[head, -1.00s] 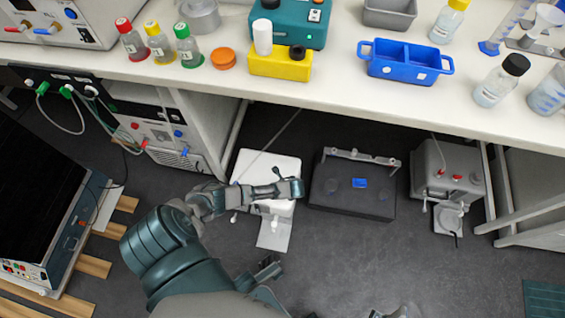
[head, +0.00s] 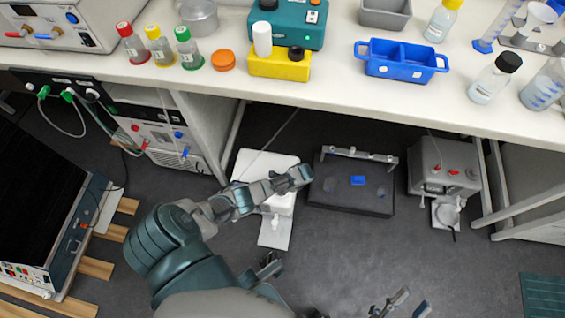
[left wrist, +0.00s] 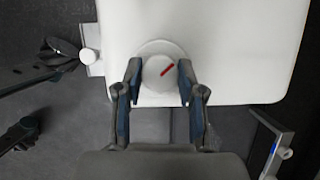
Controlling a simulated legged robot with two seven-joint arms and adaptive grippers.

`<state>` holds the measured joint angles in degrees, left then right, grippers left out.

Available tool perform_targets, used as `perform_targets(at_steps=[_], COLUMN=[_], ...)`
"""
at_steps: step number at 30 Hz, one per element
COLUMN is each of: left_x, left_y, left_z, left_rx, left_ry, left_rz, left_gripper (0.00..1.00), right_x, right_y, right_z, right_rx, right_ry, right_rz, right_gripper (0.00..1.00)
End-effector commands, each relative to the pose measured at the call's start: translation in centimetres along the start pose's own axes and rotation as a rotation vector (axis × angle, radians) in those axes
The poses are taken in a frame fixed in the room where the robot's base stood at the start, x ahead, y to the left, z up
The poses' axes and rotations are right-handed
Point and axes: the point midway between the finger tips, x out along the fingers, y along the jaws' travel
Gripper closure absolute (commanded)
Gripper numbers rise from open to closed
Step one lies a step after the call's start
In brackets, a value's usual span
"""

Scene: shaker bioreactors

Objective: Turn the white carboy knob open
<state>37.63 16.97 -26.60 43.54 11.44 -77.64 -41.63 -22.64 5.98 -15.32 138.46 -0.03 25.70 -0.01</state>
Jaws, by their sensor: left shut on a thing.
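The white carboy (head: 250,166) stands on the floor under the bench in the head view, partly covered by my left arm. In the left wrist view its flat white body (left wrist: 230,45) fills the upper part. The round white knob (left wrist: 154,82) with a slanted red mark sits near its lower edge. My left gripper (left wrist: 160,64) is shut on the knob, one finger on each side. Its fingertips are hidden in the head view. My right gripper (head: 407,301) is open and empty at the bottom edge of the head view, away from the carboy.
A bench leg (head: 490,170) is further right.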

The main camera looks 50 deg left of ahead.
Motion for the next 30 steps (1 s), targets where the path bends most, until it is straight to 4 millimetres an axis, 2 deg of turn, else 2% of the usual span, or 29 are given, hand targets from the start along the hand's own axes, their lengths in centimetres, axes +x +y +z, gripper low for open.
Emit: perform_targets(at_steps=[18,30], left_x=[0.1,0.1], left_y=[-0.3,-0.4], left_z=[-0.2,-0.2], left_rx=[-0.526,-0.738], left_ry=[0.006,0.008], left_rz=[0.219,0.307], left_gripper=[0.96,0.96], right_x=[-0.6,-0.8], right_y=[-0.1,-0.1], right_z=[-1.7,-2.7], right_rx=[0.011,0.014], right_ry=[0.138,0.21], right_rz=[0.0,-0.002], right_gripper=[0.6,0.6])
